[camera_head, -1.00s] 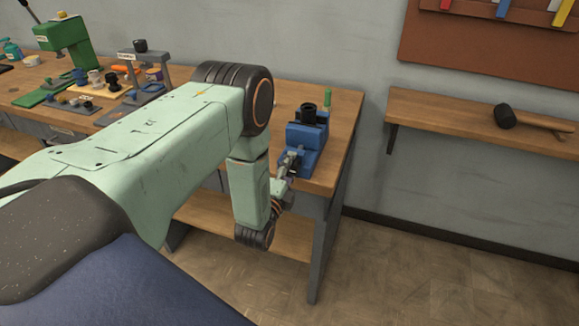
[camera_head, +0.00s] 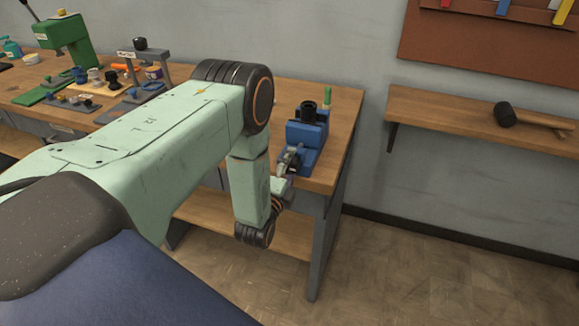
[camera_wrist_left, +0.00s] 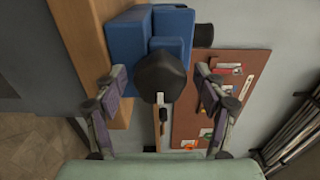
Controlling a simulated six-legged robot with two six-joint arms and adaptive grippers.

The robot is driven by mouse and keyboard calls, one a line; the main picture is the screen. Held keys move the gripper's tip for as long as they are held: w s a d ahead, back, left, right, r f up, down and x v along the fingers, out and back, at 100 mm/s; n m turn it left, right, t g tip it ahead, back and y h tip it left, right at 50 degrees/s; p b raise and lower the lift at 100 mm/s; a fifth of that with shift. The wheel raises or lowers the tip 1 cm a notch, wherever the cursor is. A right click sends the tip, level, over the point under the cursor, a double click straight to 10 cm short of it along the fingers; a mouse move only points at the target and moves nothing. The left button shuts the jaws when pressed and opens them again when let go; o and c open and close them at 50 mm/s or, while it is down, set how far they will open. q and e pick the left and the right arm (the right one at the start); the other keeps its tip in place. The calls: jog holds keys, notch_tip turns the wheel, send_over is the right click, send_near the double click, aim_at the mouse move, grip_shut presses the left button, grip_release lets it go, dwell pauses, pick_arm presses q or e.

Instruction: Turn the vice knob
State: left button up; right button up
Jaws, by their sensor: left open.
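The blue vice (camera_head: 308,134) stands on the right end of the wooden workbench, with a black round part on its top. In the left wrist view the vice body (camera_wrist_left: 127,38) is at the top, and its dark faceted knob (camera_wrist_left: 161,74) faces the camera. My left gripper (camera_head: 291,160) is at the near side of the vice, partly hidden by my own arm. In the left wrist view the open fingers (camera_wrist_left: 160,88) are on either side of the knob, with gaps visible. My right gripper is not in view.
The workbench (camera_head: 345,110) carries a green press (camera_head: 75,45), a grey stand (camera_head: 150,62) and small parts on the left. A green-handled tool (camera_head: 327,97) stands behind the vice. A wall shelf (camera_head: 460,118) with a black mallet (camera_head: 505,114) is to the right. Floor in front is clear.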

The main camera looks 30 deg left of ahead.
pick_arm(q)
jog(key=v, duration=0.7)
jog(key=shift+s, duration=0.25)
jog(key=shift+d, duration=0.1)
jog(key=shift+w+a+n+b, duration=0.25)
jog(key=shift+w+n+b, duration=0.8)
jog(key=shift+n+b, duration=2.2)
jog(key=shift+w+a+n+b, duration=0.25)
jog(key=shift+w+n+b, duration=0.8)
jog(key=shift+n+b, duration=2.2)
jog(key=shift+w+a+n+b, duration=0.3)
jog(key=shift+w+n+b, duration=0.7)
jog(key=shift+n+b, duration=2.25)
jog(key=shift+m+b, duration=0.75)
jog(key=shift+c, duration=0.3)
jog(key=c, duration=1.1)
